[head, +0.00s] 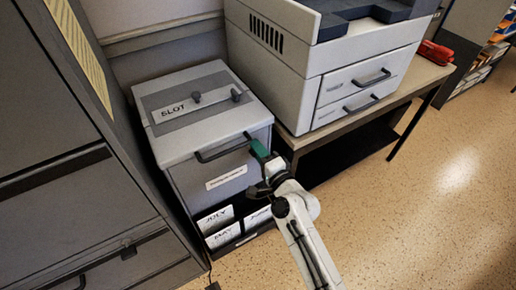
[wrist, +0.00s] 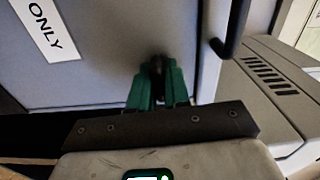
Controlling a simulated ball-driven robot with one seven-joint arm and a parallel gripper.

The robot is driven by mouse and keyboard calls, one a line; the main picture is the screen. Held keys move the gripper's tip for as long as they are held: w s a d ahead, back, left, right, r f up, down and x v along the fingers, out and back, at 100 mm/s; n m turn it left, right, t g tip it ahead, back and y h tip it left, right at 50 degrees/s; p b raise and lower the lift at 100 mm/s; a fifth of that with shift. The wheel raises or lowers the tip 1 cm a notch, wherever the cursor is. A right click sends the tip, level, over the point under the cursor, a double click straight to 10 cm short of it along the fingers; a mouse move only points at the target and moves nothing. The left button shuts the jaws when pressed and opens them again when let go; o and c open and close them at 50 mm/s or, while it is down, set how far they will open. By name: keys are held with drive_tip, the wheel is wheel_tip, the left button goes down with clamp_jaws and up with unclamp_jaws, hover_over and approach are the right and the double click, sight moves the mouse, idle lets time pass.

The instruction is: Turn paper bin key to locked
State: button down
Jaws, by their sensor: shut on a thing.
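The paper bin (head: 215,153) is a grey box with SLOT written on its top, standing left of the printer. My gripper (head: 261,151) is at the upper right of its front, by the dark bar handle (head: 222,153). In the wrist view my gripper's green fingers (wrist: 157,84) are shut on a small dark piece, seemingly the key (wrist: 156,65), against the bin's grey front (wrist: 110,50). The fingers hide most of it, so its turned position cannot be told. The bar handle (wrist: 236,28) is close to the right of the fingers.
A large printer (head: 320,70) stands on a table (head: 415,88) to the right. Dark grey cabinets (head: 65,150) stand close on the left. Below the bin's front are compartments with cards marked JULY (head: 215,219) and MAY (head: 222,237). The speckled floor at right is clear.

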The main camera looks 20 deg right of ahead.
drive_tip(key=shift+d+f+m, duration=0.1)
drive_tip(key=shift+m, duration=0.4)
drive_tip(key=c, duration=1.2)
unclamp_jaws()
drive_tip(key=shift+s, duration=0.1)
drive_tip(key=v, duration=1)
drive_tip(key=shift+s+b, duration=0.35)
